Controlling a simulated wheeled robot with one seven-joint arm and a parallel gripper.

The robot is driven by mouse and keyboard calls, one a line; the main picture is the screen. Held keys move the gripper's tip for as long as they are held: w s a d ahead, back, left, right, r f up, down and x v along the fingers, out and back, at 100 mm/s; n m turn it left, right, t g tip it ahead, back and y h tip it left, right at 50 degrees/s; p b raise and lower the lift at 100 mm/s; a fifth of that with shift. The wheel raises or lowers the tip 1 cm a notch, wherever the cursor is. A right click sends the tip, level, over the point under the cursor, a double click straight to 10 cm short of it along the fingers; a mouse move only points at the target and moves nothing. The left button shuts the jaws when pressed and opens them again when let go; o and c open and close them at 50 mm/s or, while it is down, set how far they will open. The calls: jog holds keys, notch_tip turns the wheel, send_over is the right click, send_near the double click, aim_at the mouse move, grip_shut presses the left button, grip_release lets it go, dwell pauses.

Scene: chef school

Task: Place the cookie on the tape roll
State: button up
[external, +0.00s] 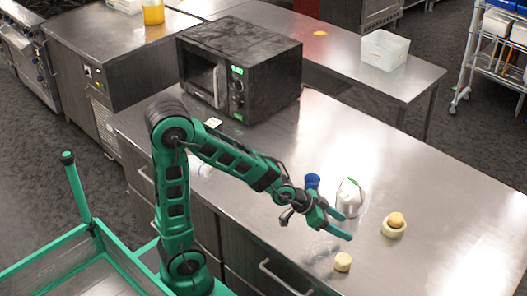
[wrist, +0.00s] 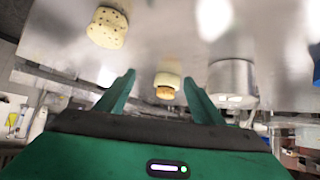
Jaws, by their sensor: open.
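A pale cream roll (external: 392,232), apparently the tape roll, stands on the steel counter right of my gripper (external: 347,226). A rounded tan piece (external: 396,218) rests on top of it. In the wrist view, which is upside down, the roll (wrist: 168,79) and tan piece (wrist: 166,93) show beyond and between my open, empty fingers (wrist: 159,80). A chunky pale-yellow round piece (external: 342,262) sits alone nearer the counter's front edge; its speckled surface shows in the wrist view (wrist: 107,28). I cannot tell for sure which piece is the cookie.
A pale metallic canister (external: 350,199) and a blue cup (external: 312,181) stand just behind my gripper. A dark microwave (external: 240,70) sits at the counter's far left. The right part of the counter (external: 450,215) is clear.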

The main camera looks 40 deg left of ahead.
jog(key=s+a+g+y, duration=0.1)
jog(key=s+a, duration=0.1)
jog(key=s, duration=0.2)
jog(key=s+a+g+y, duration=0.1)
jog(key=s+a, duration=0.2)
jog(key=s, duration=0.2)
jog(key=s+a+g+y, duration=0.1)
jog(key=s+a+g, duration=0.1)
jog(key=s+a, duration=0.1)
jog(key=shift+s+a+f, duration=0.1)
jog(key=shift+s+f, duration=0.1)
jog(key=shift+s, duration=0.25)
jog(key=shift+s+a+f, duration=0.1)
jog(key=shift+s+f, duration=0.1)
jog(key=shift+s, duration=0.25)
jog(key=s+a+n+g+y, duration=0.1)
jog(key=s+a+g+y, duration=0.2)
jog(key=s+a, duration=0.5)
jog(key=s+r, duration=0.1)
jog(key=s, duration=0.2)
jog(key=shift+s+y, duration=0.35)
jog(key=shift+y, duration=0.05)
